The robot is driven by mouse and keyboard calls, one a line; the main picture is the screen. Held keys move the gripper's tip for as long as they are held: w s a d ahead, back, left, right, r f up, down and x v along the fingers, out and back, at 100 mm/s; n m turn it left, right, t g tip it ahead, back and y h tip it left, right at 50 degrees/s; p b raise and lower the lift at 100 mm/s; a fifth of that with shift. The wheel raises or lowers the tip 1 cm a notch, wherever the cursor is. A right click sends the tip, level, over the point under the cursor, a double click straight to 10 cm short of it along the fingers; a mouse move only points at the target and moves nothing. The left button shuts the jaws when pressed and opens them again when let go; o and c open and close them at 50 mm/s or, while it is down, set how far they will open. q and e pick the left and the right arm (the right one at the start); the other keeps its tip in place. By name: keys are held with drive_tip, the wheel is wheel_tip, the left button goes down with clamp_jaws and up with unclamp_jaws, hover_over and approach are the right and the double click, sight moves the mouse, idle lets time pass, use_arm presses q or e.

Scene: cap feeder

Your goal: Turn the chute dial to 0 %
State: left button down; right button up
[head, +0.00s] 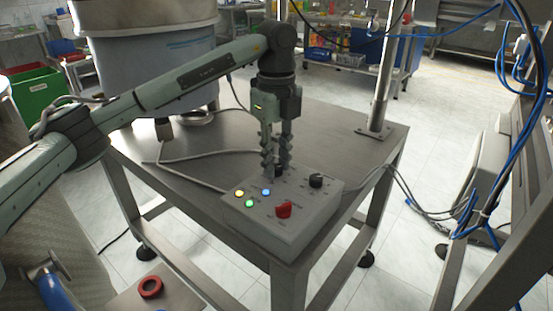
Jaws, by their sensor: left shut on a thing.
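A grey control box (300,225) sits on the near part of the metal table. My left gripper (275,172) points down at the back of its top face. It is shut on a dark dial, which its fingers mostly hide. A second black dial (316,180) stands free to the right, and a red knob (283,210) is nearer the front. The dial labels are too small to read, so I cannot tell the setting. My right gripper is not in view.
Yellow, blue and green lights (250,203) are on the box's left. A large grey bin (150,70) stands behind my left arm. A metal post (380,80) rises from the table's back right. A grey cable (190,160) crosses the table (225,140).

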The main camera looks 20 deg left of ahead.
sight(276, 166)
use_arm(q)
drive_tip(key=c, duration=1.3)
unclamp_jaws()
wheel_tip(276, 166, up, 12)
